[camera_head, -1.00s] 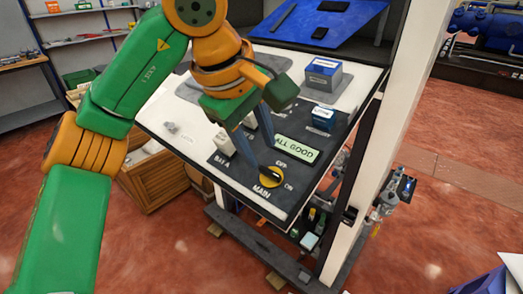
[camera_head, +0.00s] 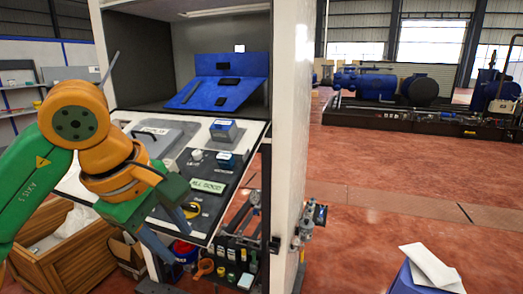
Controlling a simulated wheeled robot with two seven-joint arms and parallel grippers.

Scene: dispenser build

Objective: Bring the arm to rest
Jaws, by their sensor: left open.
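My left arm, green and orange, comes in from the left side of the head view. Its gripper (camera_head: 181,247) is open and empty, with its blue fingers pointing down and to the right. It hangs in front of the lower edge of the tilted control panel (camera_head: 257,135), and I cannot tell the gap between them. The yellow and black MAIN knob (camera_head: 191,209) is close beside the fingers and partly hidden. A green ALL GOOD display (camera_head: 207,186) sits above the knob. My right gripper is not in view.
Blue-topped boxes (camera_head: 223,131) stand on the panel. A white post (camera_head: 295,120) rises to its right. A wooden crate (camera_head: 70,245) is at the lower left. Bottles and tools (camera_head: 235,265) are below the panel. Open red floor (camera_head: 380,210) lies to the right.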

